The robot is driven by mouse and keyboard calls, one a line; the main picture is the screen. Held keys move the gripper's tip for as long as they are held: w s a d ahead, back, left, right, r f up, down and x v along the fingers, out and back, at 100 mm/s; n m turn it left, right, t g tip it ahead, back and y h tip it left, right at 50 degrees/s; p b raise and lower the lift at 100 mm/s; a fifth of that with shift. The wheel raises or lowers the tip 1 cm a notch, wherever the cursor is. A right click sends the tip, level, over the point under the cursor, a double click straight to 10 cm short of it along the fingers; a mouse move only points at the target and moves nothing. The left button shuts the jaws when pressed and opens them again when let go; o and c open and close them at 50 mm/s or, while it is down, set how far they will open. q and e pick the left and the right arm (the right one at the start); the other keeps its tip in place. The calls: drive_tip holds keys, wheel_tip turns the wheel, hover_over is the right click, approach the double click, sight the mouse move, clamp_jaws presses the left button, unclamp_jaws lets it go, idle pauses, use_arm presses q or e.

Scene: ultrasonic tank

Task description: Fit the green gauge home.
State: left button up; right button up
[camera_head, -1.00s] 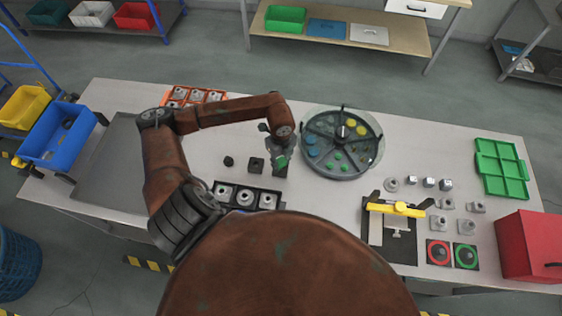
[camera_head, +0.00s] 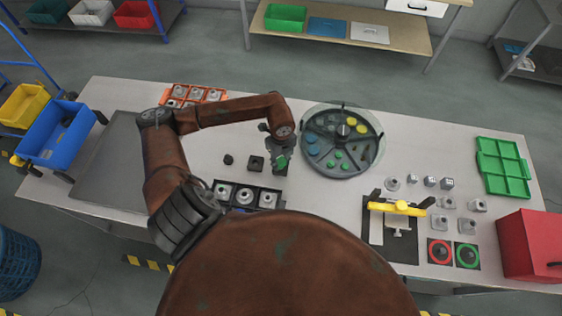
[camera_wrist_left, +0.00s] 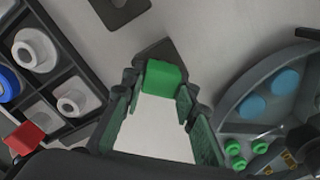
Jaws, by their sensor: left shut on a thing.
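My left gripper (camera_head: 279,163) is shut on the green gauge. In the left wrist view the gauge's green block (camera_wrist_left: 164,79) sits between the two fingertips. A dark pointed part (camera_wrist_left: 160,52) shows just beyond it; I cannot tell whether it belongs to the gauge. A dark square block with a hole (camera_head: 256,163) lies on the table just left of the gripper in the head view. It also shows at the top of the left wrist view (camera_wrist_left: 122,8). The gauge's underside is hidden. My right gripper is not in view.
A round divided tray (camera_head: 310,163) with blue, yellow and green pieces stands right of the gripper. A black rack of ringed parts (camera_head: 232,207) lies in front of it. A small black knob (camera_head: 228,160) stands left. A yellow clamp fixture (camera_head: 400,208) and green tray (camera_head: 502,168) are further right.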

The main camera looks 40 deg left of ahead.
use_arm(q)
drive_tip(key=shift+f+b, duration=0.5)
drive_tip(key=shift+f, duration=0.05)
idle(2.7)
drive_tip(key=o, duration=1.2)
drive_tip(key=shift+o, duration=0.2)
wheel_tip(320, 180, up, 12)
